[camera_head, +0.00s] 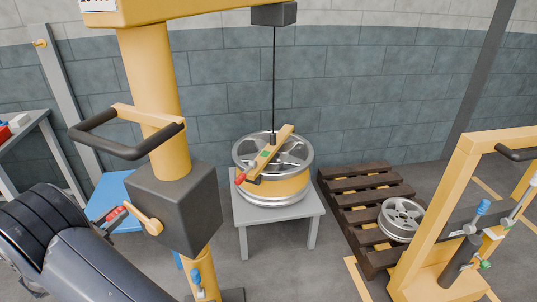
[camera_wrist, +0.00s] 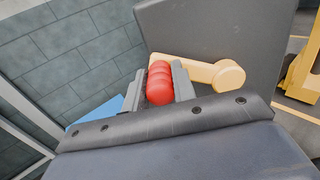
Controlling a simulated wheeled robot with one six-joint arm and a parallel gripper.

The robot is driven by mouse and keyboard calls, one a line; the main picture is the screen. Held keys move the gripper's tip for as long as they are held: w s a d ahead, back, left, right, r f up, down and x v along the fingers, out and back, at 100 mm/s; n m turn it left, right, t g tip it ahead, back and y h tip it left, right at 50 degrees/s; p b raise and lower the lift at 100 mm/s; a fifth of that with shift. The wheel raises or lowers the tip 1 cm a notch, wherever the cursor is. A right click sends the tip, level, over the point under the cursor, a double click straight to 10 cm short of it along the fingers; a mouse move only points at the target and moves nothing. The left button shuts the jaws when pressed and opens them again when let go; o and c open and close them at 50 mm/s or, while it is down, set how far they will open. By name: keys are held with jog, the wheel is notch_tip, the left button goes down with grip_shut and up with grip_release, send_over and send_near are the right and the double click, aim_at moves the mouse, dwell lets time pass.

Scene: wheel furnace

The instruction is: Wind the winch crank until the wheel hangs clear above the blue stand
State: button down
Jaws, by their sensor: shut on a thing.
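The winch is a dark grey box (camera_head: 180,205) on a yellow column. Its yellow crank (camera_head: 150,222) sits on the box's front face, with the arm pointing up and left. My gripper (camera_head: 117,214) is shut on the red crank handle (camera_wrist: 160,82), one finger on each side of it. The silver wheel (camera_head: 295,150) is at a grey table, under a cable, with a yellow bar (camera_head: 270,151) across its top. A yellow band shows around its side; I cannot tell if it bears on the table. The blue stand (camera_head: 110,192) is largely hidden behind the winch column.
The grey table (camera_head: 310,208) stands right of the column. A wooden pallet (camera_head: 350,200) with another silver wheel (camera_head: 400,218) lies further right. A yellow frame (camera_head: 450,200) stands at the far right. A black handle (camera_head: 100,142) juts left from the column above the crank.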

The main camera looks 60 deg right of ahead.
jog(key=s+r, duration=0.1)
jog(key=r+p, duration=0.1)
jog(key=shift+s+r, duration=0.4)
jog(key=shift+s, duration=0.15)
jog(key=shift+r+p, duration=0.1)
jog(key=shift+p, duration=0.2)
jog(key=shift+s+r, duration=0.15)
jog(key=shift+s, duration=0.1)
jog(key=s, duration=0.1)
jog(key=s+r+p, duration=0.1)
jog(key=s, duration=0.2)
jog(key=shift+s+d+r+p, duration=0.2)
jog(key=shift+s+r+p, duration=0.1)
jog(key=shift+s+p, duration=0.1)
jog(key=shift+s+d+f+b, duration=0.1)
jog(key=shift+s+f+b, duration=0.1)
jog(key=shift+s, duration=0.75)
jog(key=shift+s+f+b, duration=0.1)
jog(key=shift+s+f, duration=0.1)
jog(key=shift+s, duration=0.7)
jog(key=shift+s+d+f+b, duration=0.1)
jog(key=shift+s+f+b, duration=0.1)
jog(key=shift+s, duration=0.75)
